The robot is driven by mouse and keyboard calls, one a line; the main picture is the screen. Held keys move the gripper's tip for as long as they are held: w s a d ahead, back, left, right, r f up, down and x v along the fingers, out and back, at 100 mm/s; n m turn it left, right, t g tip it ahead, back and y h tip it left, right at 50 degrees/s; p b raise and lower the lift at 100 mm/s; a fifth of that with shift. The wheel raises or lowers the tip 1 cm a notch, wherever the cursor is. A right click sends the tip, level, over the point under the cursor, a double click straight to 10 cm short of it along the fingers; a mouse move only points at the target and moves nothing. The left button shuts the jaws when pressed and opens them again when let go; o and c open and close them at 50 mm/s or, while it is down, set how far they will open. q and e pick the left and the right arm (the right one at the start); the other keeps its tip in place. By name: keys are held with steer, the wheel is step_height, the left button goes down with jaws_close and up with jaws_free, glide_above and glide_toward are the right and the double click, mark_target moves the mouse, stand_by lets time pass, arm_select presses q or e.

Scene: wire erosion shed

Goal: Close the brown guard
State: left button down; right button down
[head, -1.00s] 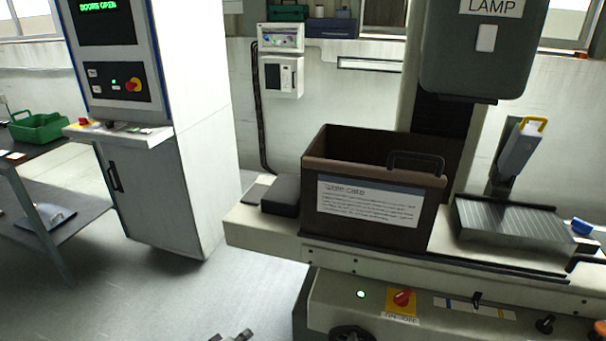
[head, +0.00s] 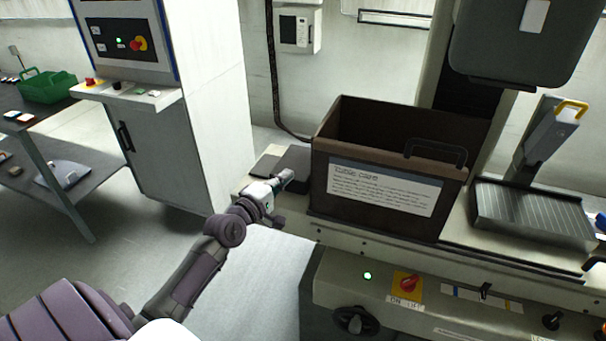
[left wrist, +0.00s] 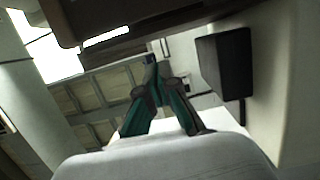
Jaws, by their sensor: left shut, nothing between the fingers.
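The brown guard (head: 337,228) is an open-topped, box-like cover standing on the machine's long bed, with a printed label (head: 384,189) on its front and a black handle (head: 435,152) at its upper right. My left gripper (head: 285,179) is shut and empty, just left of the guard's left side, over the bed's left end near a dark block. In the left wrist view, the shut fingers (left wrist: 152,75) show in the middle and a brown edge, seemingly of the guard (left wrist: 120,22), crosses the top. My right gripper is not in view.
The dark block (head: 292,160) sits left of the guard. A grooved metal plate (head: 535,215) lies to its right, below a yellow-handled part (head: 570,110). A knob panel (head: 460,295) runs along the front. A control cabinet (head: 200,130) and a shelf table (head: 75,190) stand left.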

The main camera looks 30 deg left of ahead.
arm_select(q)
steer(key=d, duration=0.1)
steer(key=w+d+p, duration=0.2)
steer(key=d, duration=0.1)
steer(key=shift+w, duration=0.25)
steer(key=shift+a, duration=0.1)
